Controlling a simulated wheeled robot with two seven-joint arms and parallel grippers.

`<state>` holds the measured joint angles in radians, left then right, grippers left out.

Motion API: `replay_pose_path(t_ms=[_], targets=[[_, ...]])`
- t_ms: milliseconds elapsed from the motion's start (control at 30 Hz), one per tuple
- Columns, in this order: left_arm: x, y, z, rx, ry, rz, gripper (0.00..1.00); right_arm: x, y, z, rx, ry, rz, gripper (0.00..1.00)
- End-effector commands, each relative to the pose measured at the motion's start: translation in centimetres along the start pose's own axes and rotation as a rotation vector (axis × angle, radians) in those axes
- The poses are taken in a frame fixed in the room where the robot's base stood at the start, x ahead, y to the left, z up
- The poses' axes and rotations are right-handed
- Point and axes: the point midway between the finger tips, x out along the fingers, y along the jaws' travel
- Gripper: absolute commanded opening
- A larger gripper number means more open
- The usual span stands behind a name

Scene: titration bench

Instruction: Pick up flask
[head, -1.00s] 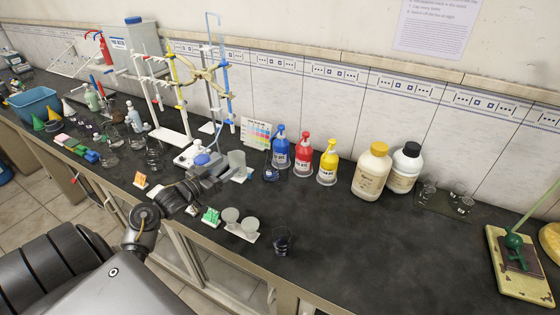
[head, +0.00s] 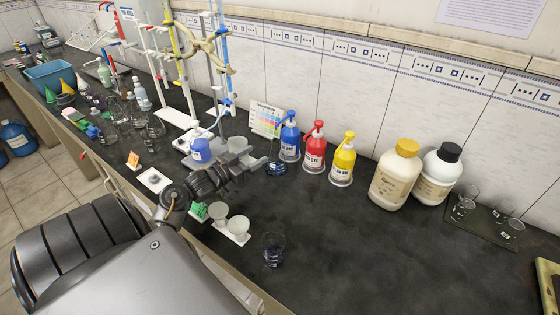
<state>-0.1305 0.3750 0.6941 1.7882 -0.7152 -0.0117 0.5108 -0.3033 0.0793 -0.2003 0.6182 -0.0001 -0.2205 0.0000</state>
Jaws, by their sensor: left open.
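A small glass flask (head: 277,167) with dark liquid in its base stands on the black bench, in front of the blue pump bottle. My left gripper (head: 260,158) is open just to the left of this flask, its fingers pointing toward it. I cannot tell whether a finger touches the glass. Several other clear glass flasks (head: 152,130) stand farther back on the left part of the bench. My right gripper is out of view.
Blue (head: 289,138), red (head: 314,150) and yellow (head: 343,161) pump bottles stand just behind the flask. A glass with dark liquid (head: 272,250) and white cups (head: 238,226) stand nearer the front edge. Burette stands (head: 222,60) rise behind my gripper. The right-centre bench is clear.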

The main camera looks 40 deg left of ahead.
Motion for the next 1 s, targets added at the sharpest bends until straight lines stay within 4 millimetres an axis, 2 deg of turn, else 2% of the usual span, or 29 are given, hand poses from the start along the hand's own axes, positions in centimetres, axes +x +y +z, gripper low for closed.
replay_pose_path(t_ms=[167,467,733,1000], targets=[[0.9,-0.1,-0.2,-0.001,0.003,-0.001,0.59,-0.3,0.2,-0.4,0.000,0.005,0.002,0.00],[5.2,0.0,-0.2,-0.002,0.002,0.000,0.59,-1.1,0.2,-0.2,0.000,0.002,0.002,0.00],[6.2,0.0,-0.2,-0.001,0.001,0.001,0.59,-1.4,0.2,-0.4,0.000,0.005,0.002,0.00],[9.9,-0.2,-0.3,-0.002,0.002,0.001,0.59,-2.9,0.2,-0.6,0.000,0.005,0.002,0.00]])
